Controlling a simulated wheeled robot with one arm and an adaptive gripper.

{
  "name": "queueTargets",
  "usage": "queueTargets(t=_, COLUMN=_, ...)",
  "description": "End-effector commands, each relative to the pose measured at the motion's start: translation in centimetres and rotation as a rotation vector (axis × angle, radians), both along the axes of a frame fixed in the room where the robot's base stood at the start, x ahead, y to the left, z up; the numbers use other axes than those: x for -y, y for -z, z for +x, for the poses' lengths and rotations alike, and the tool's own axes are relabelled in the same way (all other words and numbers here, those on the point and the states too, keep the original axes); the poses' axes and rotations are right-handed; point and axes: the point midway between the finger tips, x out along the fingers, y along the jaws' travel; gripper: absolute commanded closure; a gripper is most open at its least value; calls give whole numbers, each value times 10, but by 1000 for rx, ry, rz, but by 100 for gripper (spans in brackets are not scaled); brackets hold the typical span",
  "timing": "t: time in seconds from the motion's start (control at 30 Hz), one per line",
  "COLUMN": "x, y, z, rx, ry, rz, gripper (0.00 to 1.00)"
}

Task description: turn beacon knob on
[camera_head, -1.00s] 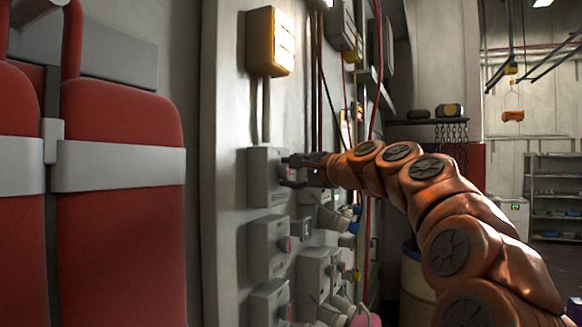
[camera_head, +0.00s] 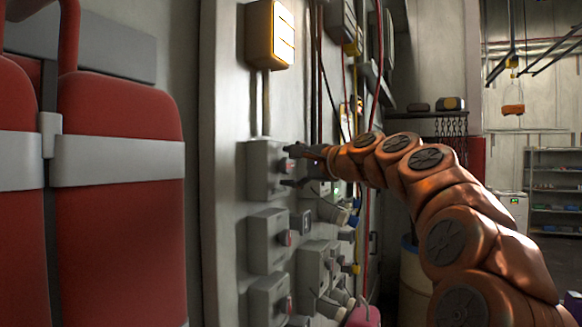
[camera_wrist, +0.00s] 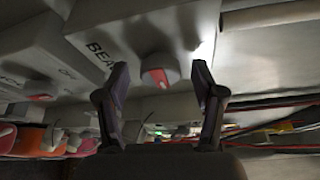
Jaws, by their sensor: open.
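The beacon box (camera_head: 262,170) is a grey box on the wall panel, below a lit amber lamp (camera_head: 270,36). In the wrist view its face (camera_wrist: 110,35) carries partly cut-off lettering starting "BEA". My gripper (camera_head: 288,166) is open in front of the box, one finger above the knob and one below. In the wrist view, my gripper (camera_wrist: 160,72) shows gaps on both sides of the knob. Contact is not visible.
More grey knob boxes (camera_head: 267,242) sit below on the panel. Plugs and cables (camera_head: 335,210) crowd the space just right of them. Red seats (camera_head: 120,190) stand at the left. A barrel (camera_head: 415,285) stands on the floor behind my arm.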

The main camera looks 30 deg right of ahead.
Motion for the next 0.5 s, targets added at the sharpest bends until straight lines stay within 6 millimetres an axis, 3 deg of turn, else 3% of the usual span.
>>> queueTargets(t=0.27, x=0, y=-1, z=-3, rx=1, ry=0, rz=0, gripper=32)
queueTargets(t=0.5, x=4, y=-4, z=-30, rx=3, ry=1, rz=0, gripper=32)
